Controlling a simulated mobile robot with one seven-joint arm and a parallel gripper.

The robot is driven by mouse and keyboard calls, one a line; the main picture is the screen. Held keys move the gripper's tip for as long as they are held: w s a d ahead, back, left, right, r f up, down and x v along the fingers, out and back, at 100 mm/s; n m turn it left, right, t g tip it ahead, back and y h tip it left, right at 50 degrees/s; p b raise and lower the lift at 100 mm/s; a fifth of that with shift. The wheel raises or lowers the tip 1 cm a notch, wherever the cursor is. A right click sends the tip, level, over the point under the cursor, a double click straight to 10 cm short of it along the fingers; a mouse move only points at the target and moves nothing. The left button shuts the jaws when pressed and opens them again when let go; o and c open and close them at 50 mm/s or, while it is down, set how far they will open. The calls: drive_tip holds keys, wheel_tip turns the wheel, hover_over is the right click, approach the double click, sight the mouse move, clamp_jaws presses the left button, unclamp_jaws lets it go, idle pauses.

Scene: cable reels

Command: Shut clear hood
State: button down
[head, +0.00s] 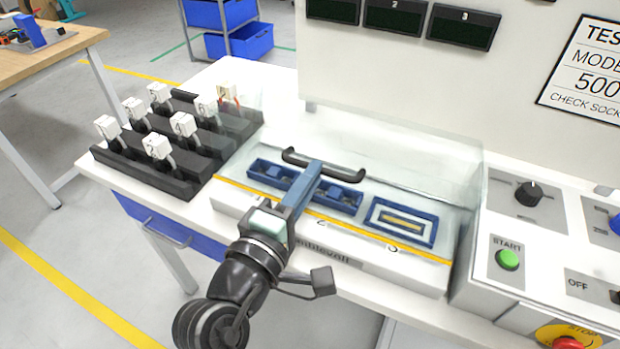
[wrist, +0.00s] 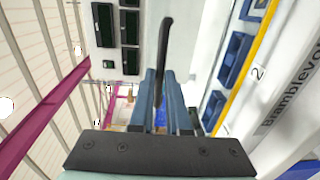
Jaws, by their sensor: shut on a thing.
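The clear hood (head: 425,152) is over the white test station, and blue sockets show through it. Its black handle (head: 350,173) runs across the front and also shows in the wrist view (wrist: 165,48). My gripper (head: 316,168) reaches up from the front and is shut on the handle near its middle. In the wrist view my gripper's fingers (wrist: 159,88) stand on both sides of the bar. The hood's edges are faint, and I cannot tell whether its front edge touches the base. My fingers and arm hide part of the sockets and front strip.
A black rack (head: 180,180) with several white-capped plugs stands left of the hood. The control panel (head: 555,240) with a green START button (head: 508,259) and a red stop button (head: 567,343) is at right. The upright back panel (head: 400,75) rises behind.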

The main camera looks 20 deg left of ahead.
drive_tip(key=c, duration=0.9)
unclamp_jaws()
drive_tip(key=s+b, duration=0.2)
drive_tip(key=s, duration=1.1)
drive_tip(key=shift+a+r, duration=0.15)
drive_tip(key=shift+a, duration=0.15)
